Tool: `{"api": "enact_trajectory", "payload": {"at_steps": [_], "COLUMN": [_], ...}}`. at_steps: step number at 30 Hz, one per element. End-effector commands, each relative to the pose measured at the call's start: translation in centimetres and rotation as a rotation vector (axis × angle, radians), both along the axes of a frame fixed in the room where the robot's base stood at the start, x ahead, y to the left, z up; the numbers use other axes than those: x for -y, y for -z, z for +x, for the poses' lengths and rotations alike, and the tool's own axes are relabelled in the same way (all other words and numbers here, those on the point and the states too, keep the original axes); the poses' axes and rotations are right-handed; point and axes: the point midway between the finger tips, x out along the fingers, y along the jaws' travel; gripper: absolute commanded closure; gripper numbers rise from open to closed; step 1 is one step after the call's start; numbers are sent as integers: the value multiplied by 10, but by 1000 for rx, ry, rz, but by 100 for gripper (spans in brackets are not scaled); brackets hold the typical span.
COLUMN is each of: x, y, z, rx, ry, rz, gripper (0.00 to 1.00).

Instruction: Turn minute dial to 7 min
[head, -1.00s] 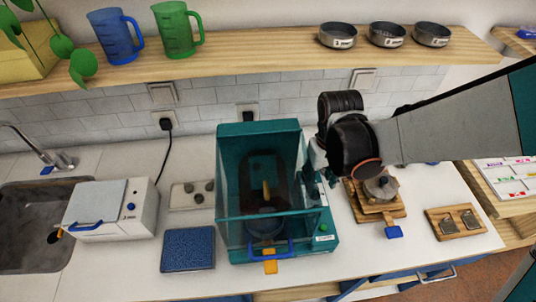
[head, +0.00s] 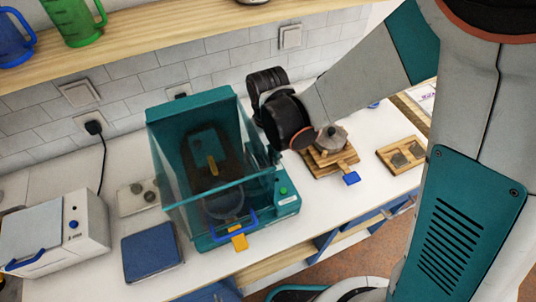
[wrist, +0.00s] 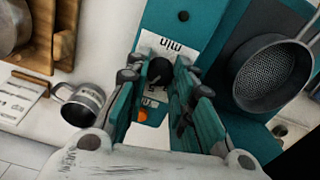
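The minute dial (wrist: 160,72) is a dark round knob on a white plate marked "min", upside down in the wrist view. The plate sits on a teal panel (wrist: 190,20). In the wrist view my gripper (wrist: 161,66) has one finger on each side of the dial, with narrow gaps seeming to show, so it looks open around it. An orange spot shows below the dial. The dial's setting is too small to read. In the head view the teal machine (head: 160,118) with a clear hood stands on the counter; my wrist hides the dial there.
A dark strainer (wrist: 270,72) lies close right of my gripper in the wrist view; a metal cup (wrist: 85,103) stands left. In the head view, a moka pot (head: 332,137) on a wooden stand is right of the machine, a blue pad (head: 150,250) left. A shelf (head: 130,65) runs above.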

Motion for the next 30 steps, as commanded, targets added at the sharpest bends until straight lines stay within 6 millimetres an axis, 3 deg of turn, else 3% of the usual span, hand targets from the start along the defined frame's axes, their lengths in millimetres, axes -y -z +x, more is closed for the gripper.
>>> {"api": "enact_trajectory", "payload": {"at_steps": [7,18,27,28,30], "x": [0,0,0,0,0], "y": [1,1,0,0,0], "z": [0,0,0,0,0], "rx": [0,0,0,0,0], "ry": [22,269,283,283,282], "rz": [0,0,0,0,0], "gripper": [100,100,100,76,60]}}
